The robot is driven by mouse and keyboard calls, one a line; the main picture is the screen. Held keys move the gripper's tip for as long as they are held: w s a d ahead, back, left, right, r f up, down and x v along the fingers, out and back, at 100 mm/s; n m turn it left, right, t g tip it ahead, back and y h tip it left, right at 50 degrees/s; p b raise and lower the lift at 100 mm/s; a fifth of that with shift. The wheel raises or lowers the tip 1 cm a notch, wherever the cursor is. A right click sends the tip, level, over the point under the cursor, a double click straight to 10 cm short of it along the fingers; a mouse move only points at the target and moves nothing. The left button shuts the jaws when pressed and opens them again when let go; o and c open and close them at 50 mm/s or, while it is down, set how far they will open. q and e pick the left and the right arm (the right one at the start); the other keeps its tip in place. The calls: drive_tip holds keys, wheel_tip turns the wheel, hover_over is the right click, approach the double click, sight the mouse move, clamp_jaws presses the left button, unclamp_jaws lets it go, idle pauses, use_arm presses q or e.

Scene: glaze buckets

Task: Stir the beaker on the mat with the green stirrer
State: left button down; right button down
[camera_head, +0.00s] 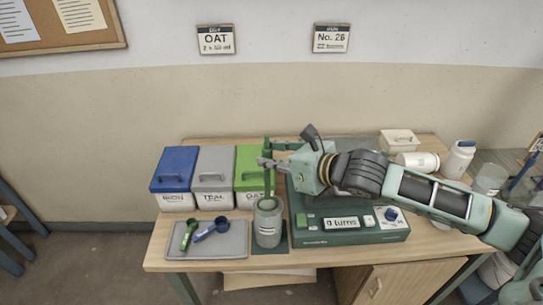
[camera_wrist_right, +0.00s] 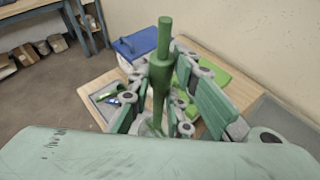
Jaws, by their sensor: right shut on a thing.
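The green stirrer (camera_head: 268,178) stands upright with its lower end inside the beaker's mouth. The beaker (camera_head: 267,226) is a grey-white cylinder standing on the dark green mat (camera_head: 271,248). My right gripper (camera_head: 268,162) is shut on the upper part of the stirrer, above the beaker. In the right wrist view the green stirrer (camera_wrist_right: 161,75) rises between the fingers of my right gripper (camera_wrist_right: 158,98). The stirrer's lower tip is hidden inside the beaker. My left gripper is not in view.
Blue, grey and green lidded bins (camera_head: 213,178) stand behind the beaker to the left. A grey tray (camera_head: 207,250) with a green and a blue scoop lies left of the mat. A green device (camera_head: 345,232) reading "0 turns" stands to the right, under my arm.

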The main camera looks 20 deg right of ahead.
sight(269, 194)
wheel_tip(269, 194, down, 12)
drive_tip(key=b, duration=0.6)
drive_tip(key=shift+f, duration=0.15)
idle(0.9)
drive_tip(key=shift+s+a, duration=0.15)
drive_tip(key=shift+s, duration=0.45)
drive_tip(key=shift+w+d+p, duration=0.25)
drive_tip(key=shift+w+p, duration=0.6)
drive_tip(key=shift+w, duration=0.4)
